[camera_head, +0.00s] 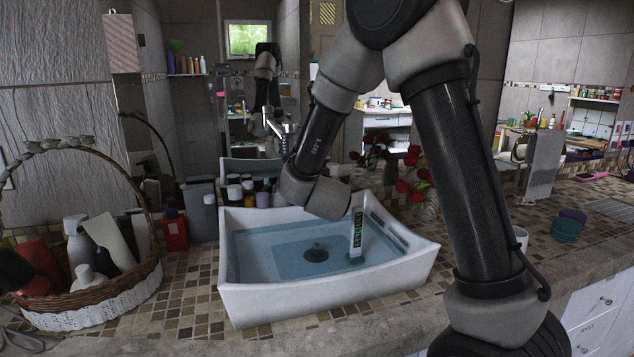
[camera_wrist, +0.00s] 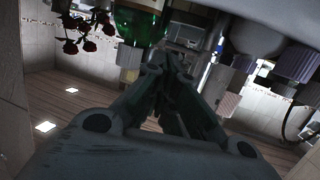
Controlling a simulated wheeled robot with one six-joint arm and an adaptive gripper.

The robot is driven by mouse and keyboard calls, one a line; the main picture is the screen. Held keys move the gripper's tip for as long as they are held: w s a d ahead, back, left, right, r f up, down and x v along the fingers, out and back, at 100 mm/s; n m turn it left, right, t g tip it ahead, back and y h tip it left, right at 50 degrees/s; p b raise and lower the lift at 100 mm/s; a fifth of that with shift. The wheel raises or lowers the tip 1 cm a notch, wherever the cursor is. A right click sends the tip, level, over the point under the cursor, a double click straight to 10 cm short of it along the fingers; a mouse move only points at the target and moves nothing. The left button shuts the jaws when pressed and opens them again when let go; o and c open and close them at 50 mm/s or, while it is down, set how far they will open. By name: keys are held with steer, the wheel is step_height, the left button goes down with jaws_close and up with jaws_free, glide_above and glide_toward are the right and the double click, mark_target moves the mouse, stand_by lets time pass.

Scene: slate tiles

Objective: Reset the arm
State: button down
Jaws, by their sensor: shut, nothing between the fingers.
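My arm, grey and black, is folded in the head view, with its elbow high at the top and its wrist low over the back of the white sink (camera_head: 320,303). My gripper (camera_wrist: 165,68) shows in the wrist view with its two fingers drawn together and nothing between them. In the head view I cannot make out the fingers; the wrist hides that area. The wrist view is tilted, with bottles and red roses (camera_wrist: 84,38) hanging from its upper edge as if upside down.
A white and green tube (camera_head: 357,234) stands in the sink. Left is a wicker basket (camera_head: 138,274) of bottles. A mirror backs the counter.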

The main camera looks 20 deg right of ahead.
steer(key=s+r+n+g+y, duration=0.15)
steer(key=s+r+y, duration=0.3)
steer(key=s, duration=0.55)
steer(key=s+d+g, duration=0.3)
steer(key=s, duration=0.6)
steer(key=s+d+g, duration=0.3)
steer(key=s, duration=0.7)
steer(key=s+d+n+g, duration=0.1)
steer(key=s+d+g, duration=0.2)
steer(key=s, duration=0.7)
steer(key=shift+d+r+g+h, duration=0.35)
steer(key=shift+d+r+h, duration=0.05)
steer(key=shift+d+h, duration=0.1)
